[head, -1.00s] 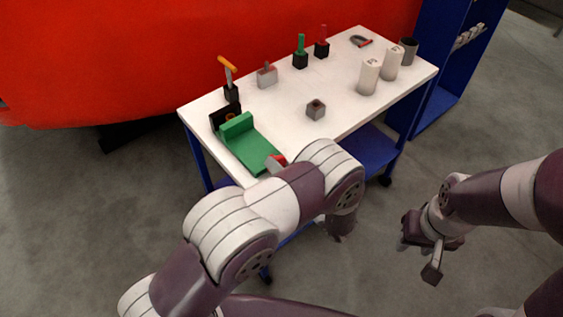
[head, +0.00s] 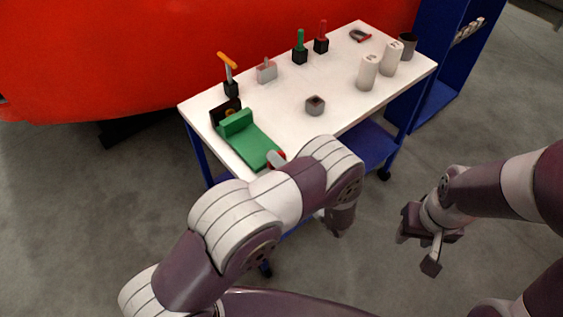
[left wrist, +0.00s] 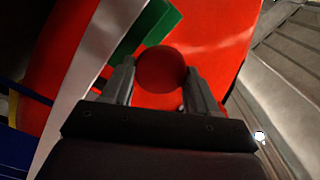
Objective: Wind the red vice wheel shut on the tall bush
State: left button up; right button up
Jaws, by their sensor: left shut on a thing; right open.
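The green vice (head: 252,147) lies on the near left end of the white table. Its red wheel (head: 279,164) shows at its near end, partly covered by my left arm. In the left wrist view the round red wheel (left wrist: 162,78) sits between the fingers of my left gripper (left wrist: 159,67), which is shut on it. That gripper is mostly hidden in the head view. A black block with a gold ring (head: 228,112) stands at the vice's far end, close to the green upright jaw; I cannot tell whether it is the tall bush. My right gripper (head: 418,250) is open and empty over the floor.
On the table (head: 290,125) are an orange-handled tool (head: 228,70), a grey block (head: 266,72), green-handled (head: 300,45) and red-handled (head: 321,38) tools, a hollow grey block (head: 315,105) and white cylinders (head: 368,72). A blue cabinet (head: 435,90) stands to the right.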

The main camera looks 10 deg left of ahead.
pick_arm(q)
jog(key=o, duration=1)
jog(key=shift+f, duration=0.1)
jog(key=shift+o, duration=0.2)
jog(key=b+v, duration=0.1)
jog(key=v, duration=0.6)
jog(key=shift+s, duration=0.25)
jog(key=shift+d, duration=0.2)
